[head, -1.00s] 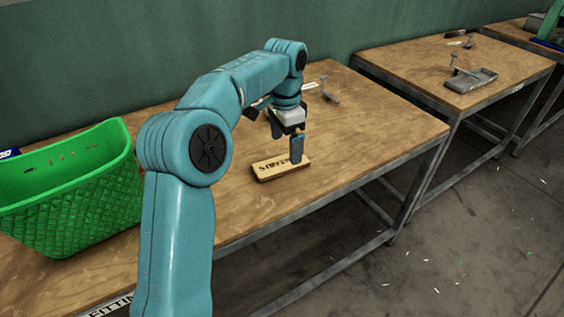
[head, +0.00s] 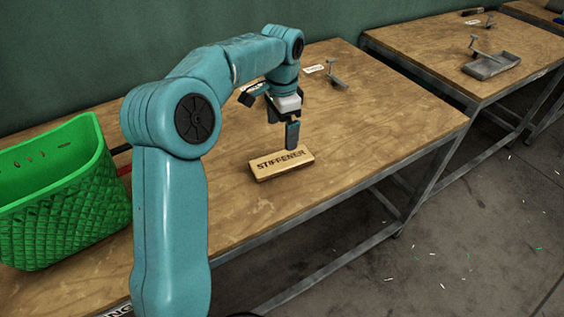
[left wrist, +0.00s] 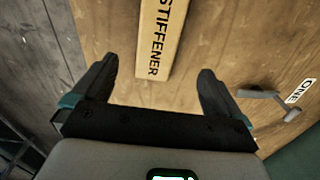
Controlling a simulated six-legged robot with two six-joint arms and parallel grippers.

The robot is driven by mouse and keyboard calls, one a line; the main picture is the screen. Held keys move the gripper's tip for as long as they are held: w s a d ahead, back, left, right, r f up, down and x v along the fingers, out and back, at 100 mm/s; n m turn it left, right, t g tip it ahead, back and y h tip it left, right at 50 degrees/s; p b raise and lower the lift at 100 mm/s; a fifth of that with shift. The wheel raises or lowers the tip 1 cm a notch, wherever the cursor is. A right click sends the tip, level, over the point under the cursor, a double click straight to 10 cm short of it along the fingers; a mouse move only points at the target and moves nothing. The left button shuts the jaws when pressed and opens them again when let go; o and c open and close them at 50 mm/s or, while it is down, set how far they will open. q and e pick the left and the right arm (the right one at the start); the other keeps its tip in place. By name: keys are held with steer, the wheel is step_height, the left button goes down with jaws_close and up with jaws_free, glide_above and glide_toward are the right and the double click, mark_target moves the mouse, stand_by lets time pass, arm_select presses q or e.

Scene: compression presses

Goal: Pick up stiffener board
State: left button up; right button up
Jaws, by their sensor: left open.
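The stiffener board (head: 281,164) is a small pale wooden block with dark "STIFFENER" lettering, lying flat on the wooden table. My left gripper (head: 291,136) is above the table at the board's far right end in the head view. In the left wrist view, the board (left wrist: 162,38) extends from the top edge, its near end just ahead of the gap between the fingers. The left gripper's fingers (left wrist: 158,85) are spread wide with nothing between them. My right gripper is not in view.
A green basket (head: 62,200) stands on the table at left. A small grey metal part (head: 336,78) and a white label (head: 314,69) lie behind the gripper. Another table (head: 440,55) at right bears a grey tray (head: 492,66). The table around the board is clear.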

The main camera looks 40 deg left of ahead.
mark_target(282, 160)
arm_select(q)
steer(key=f, duration=0.4)
steer(key=shift+w+a, duration=0.15)
steer(key=shift+a, duration=0.05)
steer(key=shift+d+f, duration=0.1)
steer(key=shift+f, duration=0.25)
steer(key=shift+d+f, duration=0.15)
steer(key=f, duration=0.3)
steer(key=f+b, duration=0.1)
steer(key=f, duration=0.1)
steer(key=shift+s, duration=0.4)
steer(key=c, duration=1.1)
